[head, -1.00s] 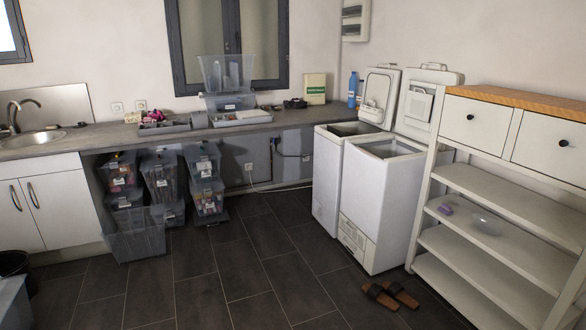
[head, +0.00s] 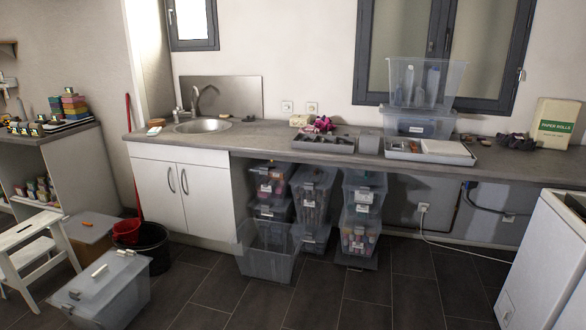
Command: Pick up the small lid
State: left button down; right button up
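I cannot single out the small lid in this view. A clear plastic box (head: 100,298) on the floor at the lower left has a clear lid (head: 100,275) on top, with small white objects on it. An open clear bin (head: 268,255) stands on the floor under the counter and shows no lid. Stacked clear boxes (head: 358,225) beside it hold various items. Neither of my grippers is in view.
A long grey counter (head: 300,145) with a sink (head: 203,126) runs along the wall. A black bucket (head: 152,245), a red bucket (head: 127,231) and a white step stool (head: 28,250) stand at the left. A white toploader (head: 548,265) is at the right edge. The middle floor is clear.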

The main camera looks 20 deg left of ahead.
aim_at(97, 276)
jog(key=i+j+u, duration=0.25)
jog(key=i+u, duration=0.2)
jog(key=i, duration=0.2)
jog(key=i+u, duration=0.5)
jog(key=i, duration=0.2)
jog(key=i+l+u, duration=0.2)
jog(key=i+u, duration=0.25)
jog(key=i, duration=0.2)
